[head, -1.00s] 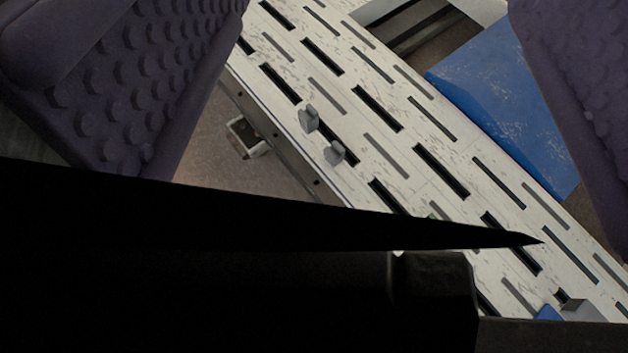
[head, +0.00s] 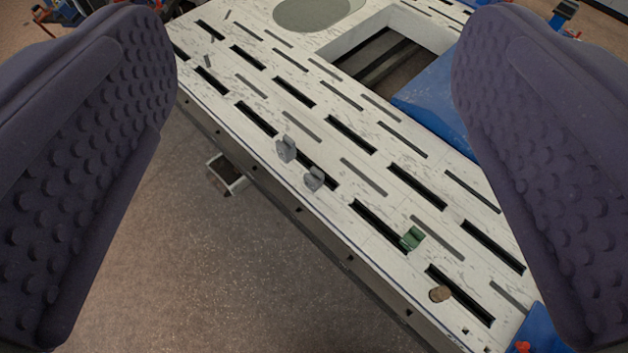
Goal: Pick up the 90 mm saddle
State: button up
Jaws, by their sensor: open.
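My gripper (head: 314,75) is open and empty, with one dark padded finger at each side of the view. Between the fingers lies a white slotted bench top. Two small grey upright pieces, one (head: 286,150) and another (head: 314,180), stand near its left edge. A small green notched piece (head: 412,238) sits further down along the same edge. No size marking is legible, so I cannot tell which of these is the 90 mm saddle. All of them are clear of the fingers.
The bench top (head: 300,120) has rows of black slots and a rectangular opening (head: 385,55). A brown round piece (head: 440,294) stands near the lower edge. A blue panel (head: 432,100) lies at the right. Open floor (head: 200,270) is at lower left.

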aim_at(313, 181)
jog(key=i+j+z, duration=0.2)
jog(key=i+j, duration=0.45)
jog(key=i, duration=0.3)
jog(key=i+j+z, duration=0.15)
jog(key=i+j, duration=0.65)
jog(key=i, duration=0.1)
